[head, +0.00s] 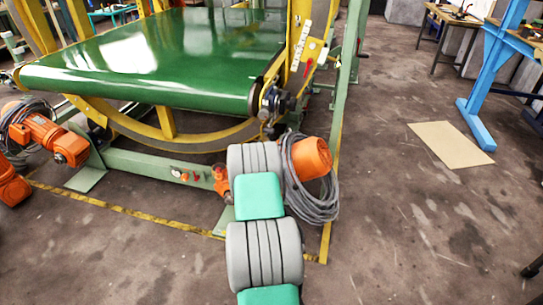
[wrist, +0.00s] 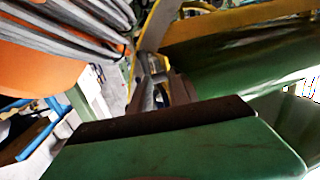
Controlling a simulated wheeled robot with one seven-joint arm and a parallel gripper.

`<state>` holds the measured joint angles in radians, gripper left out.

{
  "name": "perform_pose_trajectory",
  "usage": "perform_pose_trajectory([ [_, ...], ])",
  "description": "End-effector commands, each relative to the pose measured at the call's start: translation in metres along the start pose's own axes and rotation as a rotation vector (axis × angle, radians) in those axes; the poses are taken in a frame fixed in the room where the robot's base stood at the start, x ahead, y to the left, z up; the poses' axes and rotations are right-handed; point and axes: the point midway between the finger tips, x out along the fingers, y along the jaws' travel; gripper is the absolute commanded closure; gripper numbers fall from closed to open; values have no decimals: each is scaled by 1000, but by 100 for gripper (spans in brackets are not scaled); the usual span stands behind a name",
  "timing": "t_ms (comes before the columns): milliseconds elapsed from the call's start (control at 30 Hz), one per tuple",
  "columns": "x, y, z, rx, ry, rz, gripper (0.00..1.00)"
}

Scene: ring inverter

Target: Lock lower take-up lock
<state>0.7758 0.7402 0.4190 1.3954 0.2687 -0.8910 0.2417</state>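I cannot tell for sure which part is the lower take-up lock. A small red lever (head: 309,66) sits on the yellow side plate at the near right corner of the green belt (head: 150,60). Small red controls (head: 184,177) sit on the low green beam in the head view. My grey and teal arm (head: 262,200) reaches up toward the belt's near corner and hides its own end. In the wrist view a green block with a dark edge (wrist: 190,140) fills the foreground. Narrow grey parts (wrist: 160,92) show behind it; whether they are my fingers is unclear.
An orange motor (head: 310,157) with coiled grey cable (head: 322,203) is close to the right of my arm. Another orange motor (head: 45,133) is at left. A yellow floor line (head: 120,211) runs before the machine. Floor at right is mostly clear, with a tan sheet (head: 450,143).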

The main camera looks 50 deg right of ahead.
Motion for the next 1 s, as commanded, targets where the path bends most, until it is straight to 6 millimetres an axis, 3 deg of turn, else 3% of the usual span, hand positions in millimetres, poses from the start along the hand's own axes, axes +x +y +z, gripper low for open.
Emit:
perform_pose_trajectory([
  [33,4,16,19,0,35,15,78],
  [133,9,28,24,1,74,24,78],
  [600,81,30,16,-1,76,25,78],
  [867,83,30,15,-1,75,23,78],
  [1000,83,29,15,-1,74,23,90],
])
